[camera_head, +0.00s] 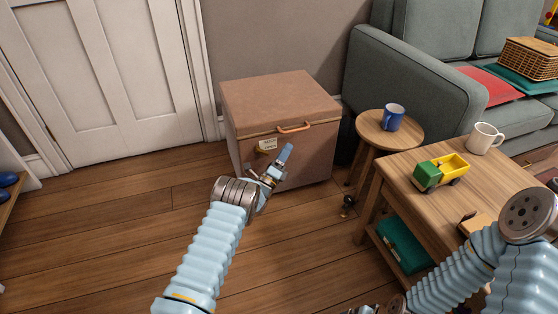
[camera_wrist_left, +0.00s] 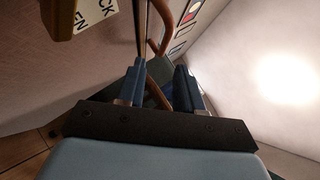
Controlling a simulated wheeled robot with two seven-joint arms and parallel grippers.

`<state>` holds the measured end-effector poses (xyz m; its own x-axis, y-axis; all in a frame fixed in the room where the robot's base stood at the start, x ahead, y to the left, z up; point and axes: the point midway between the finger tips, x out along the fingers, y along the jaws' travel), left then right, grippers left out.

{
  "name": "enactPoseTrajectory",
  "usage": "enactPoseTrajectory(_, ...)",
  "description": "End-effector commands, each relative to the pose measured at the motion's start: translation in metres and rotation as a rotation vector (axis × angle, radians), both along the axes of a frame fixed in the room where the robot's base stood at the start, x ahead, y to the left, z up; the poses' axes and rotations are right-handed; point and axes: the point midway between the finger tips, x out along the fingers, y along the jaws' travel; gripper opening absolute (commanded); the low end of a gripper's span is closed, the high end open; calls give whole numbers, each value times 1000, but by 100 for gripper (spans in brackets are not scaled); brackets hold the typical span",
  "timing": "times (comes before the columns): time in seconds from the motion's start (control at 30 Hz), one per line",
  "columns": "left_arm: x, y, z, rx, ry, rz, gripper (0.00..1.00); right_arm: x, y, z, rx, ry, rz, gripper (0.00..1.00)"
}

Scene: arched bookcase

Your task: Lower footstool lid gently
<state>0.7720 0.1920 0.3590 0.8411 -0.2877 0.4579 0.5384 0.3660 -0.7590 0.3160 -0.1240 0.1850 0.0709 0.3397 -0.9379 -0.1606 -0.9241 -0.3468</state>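The footstool (camera_head: 305,160) is a pinkish-brown box against the back wall. Its lid (camera_head: 275,95) lies flat on top and looks closed, with a thin seam below it. A tan loop handle (camera_head: 294,128) is on the lid's front edge; an orange-brown bar, apparently this handle, shows in the left wrist view (camera_wrist_left: 165,25). My left gripper (camera_head: 279,163) is in front of the footstool, below the handle. Its fingers (camera_wrist_left: 161,84) are apart, with nothing clearly held between them. My right gripper is at the bottom edge, mostly cut off.
A small tag (camera_head: 268,144) is on the footstool's front. A round side table (camera_head: 410,128) with a blue mug (camera_head: 393,117) stands to the right. A wooden table (camera_head: 400,179) with a toy truck (camera_head: 440,172) and white mug (camera_head: 484,138) is nearer.

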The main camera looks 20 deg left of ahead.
Motion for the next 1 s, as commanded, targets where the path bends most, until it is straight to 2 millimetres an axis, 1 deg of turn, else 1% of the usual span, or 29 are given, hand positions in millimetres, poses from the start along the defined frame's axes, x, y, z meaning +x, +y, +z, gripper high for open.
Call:
enactPoseTrajectory(0.03,-9,3,-5,0,4,1,36,0,0,3,0,-1,0,94)
enactPoseTrajectory(0.1,-21,7,-12,0,5,0,36,0,0,4,-1,-1,0,94)
enactPoseTrajectory(0.2,-33,11,-19,1,3,-1,36,0,-1,5,-1,-2,-1,94)
enactPoseTrajectory(0.3,-40,13,-23,1,2,-1,36,0,-1,5,-2,-1,-1,94)
enactPoseTrajectory(0.43,-44,14,-25,1,2,-1,36,0,-1,5,-2,-1,-2,94)
enactPoseTrajectory(0.87,-43,16,-25,-11,16,0,36,0,-1,7,-2,-1,-2,94)
enactPoseTrajectory(0.97,-44,27,-33,-117,145,14,36,0,0,15,-1,-2,-1,94)
enactPoseTrajectory(1.0,-47,34,-40,-206,245,25,36,0,0,21,-1,-2,0,94)
